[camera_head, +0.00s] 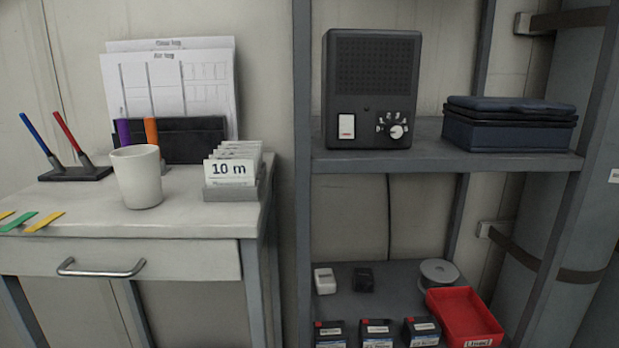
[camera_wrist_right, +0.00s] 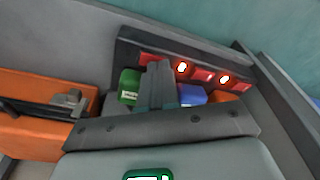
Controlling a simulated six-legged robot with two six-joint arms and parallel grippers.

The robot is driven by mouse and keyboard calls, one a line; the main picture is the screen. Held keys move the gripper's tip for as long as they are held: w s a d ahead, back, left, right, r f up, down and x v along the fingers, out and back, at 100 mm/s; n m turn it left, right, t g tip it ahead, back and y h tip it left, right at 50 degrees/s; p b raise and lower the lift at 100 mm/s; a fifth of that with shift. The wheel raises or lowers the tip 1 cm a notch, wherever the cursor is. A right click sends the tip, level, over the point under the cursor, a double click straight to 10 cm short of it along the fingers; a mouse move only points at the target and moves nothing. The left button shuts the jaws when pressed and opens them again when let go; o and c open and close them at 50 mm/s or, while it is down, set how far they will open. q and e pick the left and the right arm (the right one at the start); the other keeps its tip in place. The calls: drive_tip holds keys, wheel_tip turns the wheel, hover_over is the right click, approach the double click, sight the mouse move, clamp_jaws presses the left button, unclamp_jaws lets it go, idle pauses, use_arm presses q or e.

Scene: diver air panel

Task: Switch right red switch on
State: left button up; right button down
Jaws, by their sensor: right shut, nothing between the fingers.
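In the right wrist view a dark strip (camera_wrist_right: 126,49) carries a row of red switches. A left red piece (camera_wrist_right: 148,57) is partly behind my fingers, a middle red piece (camera_wrist_right: 201,74) sits between two bright glowing spots, and the right red switch (camera_wrist_right: 240,86) is at the right end beside one glowing spot (camera_wrist_right: 224,79). Which piece each glow belongs to is hard to tell. My right gripper (camera_wrist_right: 157,72) is shut and empty, its fingertips overlapping the strip near its left part. Contact cannot be told. My left gripper is not in view.
A green block (camera_wrist_right: 129,85) and a blue block (camera_wrist_right: 192,95) flank my fingers. An orange box (camera_wrist_right: 40,122) lies left. The head view shows a desk (camera_head: 110,255) with a white cup (camera_head: 137,178) and a shelf (camera_head: 450,157) with a black speaker box (camera_head: 372,70).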

drive_tip(key=shift+r+p, duration=2.15)
drive_tip(key=shift+r, duration=1.3)
